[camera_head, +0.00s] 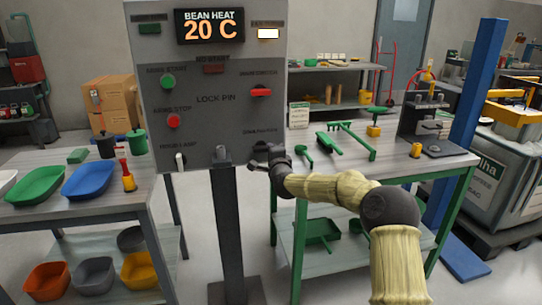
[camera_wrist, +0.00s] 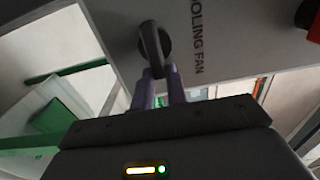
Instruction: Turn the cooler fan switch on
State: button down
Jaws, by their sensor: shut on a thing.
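The cooler fan switch is a dark round knob with a lever-like handle (camera_wrist: 154,45) in the wrist view, beside printed letters reading "OOLING FAN". It sits at the lower right of the grey control panel (camera_head: 215,85) in the head view, where my gripper (camera_head: 262,158) mostly covers it. In the wrist view my gripper's two purple fingers (camera_wrist: 159,84) are close together at the handle's end, shut on it. The exact finger contact is partly hidden by the handle. The handle points toward my gripper in the wrist view.
The panel carries a green button (camera_head: 168,82), a red button (camera_head: 173,121), a red switch (camera_head: 261,92) and a display (camera_head: 210,27) reading "BEAN HEAT 20 C". A left table (camera_head: 110,195) holds trays; a green-framed right table (camera_head: 400,160) holds tools. A blue post (camera_head: 480,90) stands at right.

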jog(key=shift+f, duration=0.15)
jog(key=c, duration=1.4)
grip_release()
jog(key=b+v, duration=0.1)
jog(key=v, duration=1.6)
jog(key=shift+s, duration=0.25)
